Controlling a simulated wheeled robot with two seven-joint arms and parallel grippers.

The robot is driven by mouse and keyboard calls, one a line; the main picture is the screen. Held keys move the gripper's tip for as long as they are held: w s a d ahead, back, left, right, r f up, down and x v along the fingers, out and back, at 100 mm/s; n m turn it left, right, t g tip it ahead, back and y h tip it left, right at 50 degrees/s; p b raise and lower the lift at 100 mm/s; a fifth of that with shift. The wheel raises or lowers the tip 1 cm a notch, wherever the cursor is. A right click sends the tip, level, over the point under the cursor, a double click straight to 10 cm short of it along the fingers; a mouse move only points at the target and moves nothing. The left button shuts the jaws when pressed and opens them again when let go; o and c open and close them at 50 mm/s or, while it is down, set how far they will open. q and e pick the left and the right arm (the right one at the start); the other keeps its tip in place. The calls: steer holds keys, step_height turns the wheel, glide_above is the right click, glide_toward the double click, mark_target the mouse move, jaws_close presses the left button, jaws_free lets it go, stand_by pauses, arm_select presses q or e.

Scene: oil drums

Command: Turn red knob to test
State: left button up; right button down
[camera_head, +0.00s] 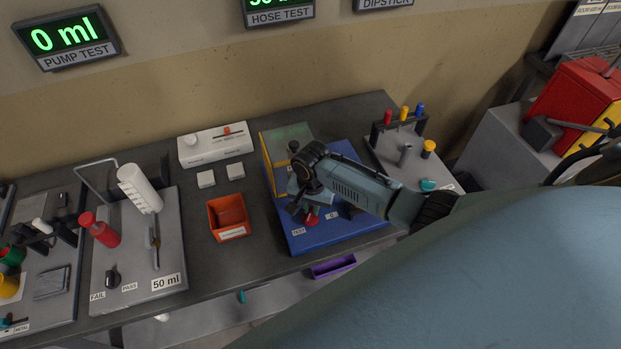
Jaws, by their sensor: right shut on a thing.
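The red knob (312,219) sits near the front of a blue board (350,236) on the workbench, mostly hidden by the gripper above it. A small white label reading TEST (299,231) is just in front of and left of the knob. Another small label (332,215) lies to its right. My right gripper (308,207) reaches in from the right and points down at the knob, shut on it. Its fingers hide the knob's top, so I cannot tell which way the knob points. My left gripper is not in view.
An orange bin (228,232) stands left of the blue board. A board with red, yellow and blue plugs (404,114) stands to the right. A white box (215,145) is at the back. A pump test board (135,275) with a white cylinder is at the left.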

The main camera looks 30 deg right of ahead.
steer(key=shift+d+m, duration=0.1)
steer(key=shift+m, duration=0.6)
steer(key=shift+r, duration=0.1)
steer(key=c, duration=1.4)
jaws_free()
steer(key=shift+c, duration=0.2)
step_height(320, 180, up, 13)
steer(key=shift+r, duration=0.15)
